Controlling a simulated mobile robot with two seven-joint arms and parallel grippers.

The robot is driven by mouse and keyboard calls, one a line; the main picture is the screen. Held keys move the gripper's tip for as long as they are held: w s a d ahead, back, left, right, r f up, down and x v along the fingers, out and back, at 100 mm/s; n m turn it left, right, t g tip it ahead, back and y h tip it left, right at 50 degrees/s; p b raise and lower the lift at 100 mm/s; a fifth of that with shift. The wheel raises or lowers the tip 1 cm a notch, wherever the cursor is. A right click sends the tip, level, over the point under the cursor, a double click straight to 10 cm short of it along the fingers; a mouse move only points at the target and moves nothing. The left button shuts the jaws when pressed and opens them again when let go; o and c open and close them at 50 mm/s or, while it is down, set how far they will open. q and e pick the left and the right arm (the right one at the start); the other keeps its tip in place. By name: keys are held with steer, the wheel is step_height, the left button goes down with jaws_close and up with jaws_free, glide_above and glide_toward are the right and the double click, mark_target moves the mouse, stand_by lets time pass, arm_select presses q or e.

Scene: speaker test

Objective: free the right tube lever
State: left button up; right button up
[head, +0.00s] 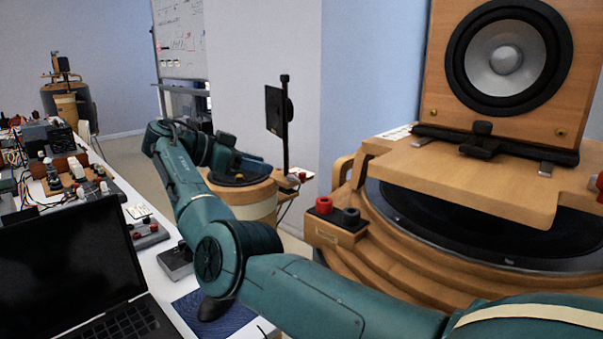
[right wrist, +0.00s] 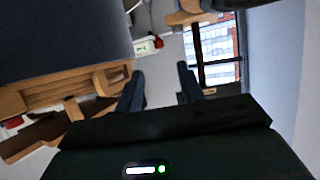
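My right gripper (head: 226,158) is at the end of my teal arm, left of the middle in the head view, close to a small round wooden stand (head: 250,200). In the right wrist view the two dark fingers (right wrist: 161,88) are apart, with nothing between them. I cannot make out for certain which part is the right tube lever. A black clamp-like piece (head: 482,142) sits below the speaker (head: 505,60) on the large wooden rig (head: 450,185), well apart from the gripper. My left gripper is not in view.
A table with a laptop (head: 70,260) and several small devices is at left. A thin black post with a dark plate (head: 275,110) rises beside the small stand. Red and black terminals (head: 337,213) sit on the large rig.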

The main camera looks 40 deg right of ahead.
mark_target(302, 173)
steer(key=x, duration=1.2)
steer(key=shift+d+b, duration=0.1)
steer(key=shift+b, duration=0.2)
steer(key=shift+c, duration=0.5)
jaws_close()
